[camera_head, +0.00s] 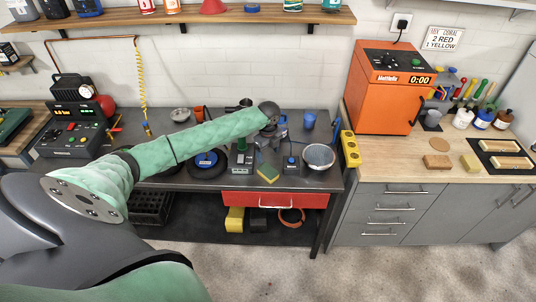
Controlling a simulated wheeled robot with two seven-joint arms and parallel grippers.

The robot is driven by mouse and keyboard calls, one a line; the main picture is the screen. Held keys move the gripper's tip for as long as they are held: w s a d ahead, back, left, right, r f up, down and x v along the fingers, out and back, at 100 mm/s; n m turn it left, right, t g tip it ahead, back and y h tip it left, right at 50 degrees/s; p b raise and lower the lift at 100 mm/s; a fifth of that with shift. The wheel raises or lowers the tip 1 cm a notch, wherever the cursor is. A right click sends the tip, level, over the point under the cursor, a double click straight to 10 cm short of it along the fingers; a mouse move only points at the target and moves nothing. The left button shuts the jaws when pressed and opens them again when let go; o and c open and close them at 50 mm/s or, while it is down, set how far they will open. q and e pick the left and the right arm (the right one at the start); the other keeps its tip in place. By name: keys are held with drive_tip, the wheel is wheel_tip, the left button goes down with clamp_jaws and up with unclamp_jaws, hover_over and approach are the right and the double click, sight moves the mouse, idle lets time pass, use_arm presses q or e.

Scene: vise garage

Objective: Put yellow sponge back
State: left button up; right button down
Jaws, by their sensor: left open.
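My left arm reaches in from the left across the bench. My left gripper (270,128) is open, above the bench and behind the sponge, apart from it. Its fingers are small and hard to make out against the blue-grey object behind them. My right gripper is out of view.
A green-and-grey device (241,158) stands left of the sponge, and a metal bowl (319,156) sits to its right. A yellow holder (350,149) is at the bench's right end. The wooden counter holds an orange machine (388,88), a brown block (437,161) and a yellow block (471,163).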

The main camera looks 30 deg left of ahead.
use_arm(q)
drive_tip(key=shift+r, duration=0.45)
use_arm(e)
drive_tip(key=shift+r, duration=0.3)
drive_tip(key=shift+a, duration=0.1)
